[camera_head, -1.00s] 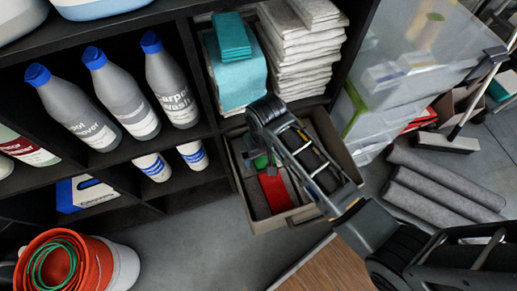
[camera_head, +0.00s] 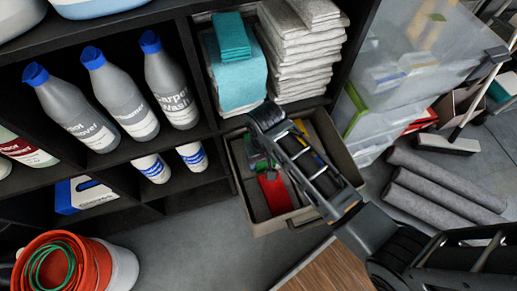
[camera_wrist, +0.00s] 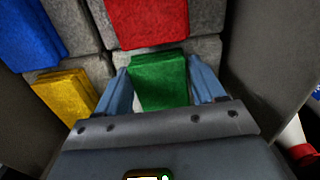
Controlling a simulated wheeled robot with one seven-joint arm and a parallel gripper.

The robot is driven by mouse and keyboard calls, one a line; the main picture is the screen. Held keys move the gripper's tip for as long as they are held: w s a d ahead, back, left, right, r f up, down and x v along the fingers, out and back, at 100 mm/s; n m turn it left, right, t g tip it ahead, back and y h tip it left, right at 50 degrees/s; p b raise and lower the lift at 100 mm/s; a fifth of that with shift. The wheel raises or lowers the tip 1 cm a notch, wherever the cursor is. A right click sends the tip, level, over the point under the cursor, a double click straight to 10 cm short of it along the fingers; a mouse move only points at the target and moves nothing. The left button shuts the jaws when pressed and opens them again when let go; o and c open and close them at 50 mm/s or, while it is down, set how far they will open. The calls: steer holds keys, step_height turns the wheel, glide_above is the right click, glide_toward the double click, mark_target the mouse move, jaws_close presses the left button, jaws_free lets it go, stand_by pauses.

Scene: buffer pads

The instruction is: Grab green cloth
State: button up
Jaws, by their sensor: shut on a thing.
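The green cloth (camera_wrist: 160,82) is a small folded pad in the wrist view, next to the red cloth (camera_wrist: 147,22). My gripper (camera_wrist: 158,68) has one blue-grey finger on each side of the green cloth and is shut on it. The cloth's near end is hidden by the gripper body. In the head view only a sliver of the green cloth (camera_head: 261,165) shows, beside the red cloth (camera_head: 275,192) in the open drawer (camera_head: 298,217). My arm covers much of the drawer there.
A yellow cloth (camera_wrist: 66,94) and a blue cloth (camera_wrist: 32,36) lie to the left in the wrist view, on grey pads (camera_wrist: 74,66). The drawer wall (camera_wrist: 268,60) stands close on the right. Shelves of towels (camera_head: 238,72) and bottles (camera_head: 172,85) are above and beside the drawer.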

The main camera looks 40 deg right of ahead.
steer(key=shift+c, duration=0.6)
steer(key=shift+r, duration=0.15)
steer(key=shift+r+p, duration=0.45)
steer(key=shift+p, duration=0.25)
steer(key=shift+r+p, duration=0.2)
steer(key=shift+p, duration=0.1)
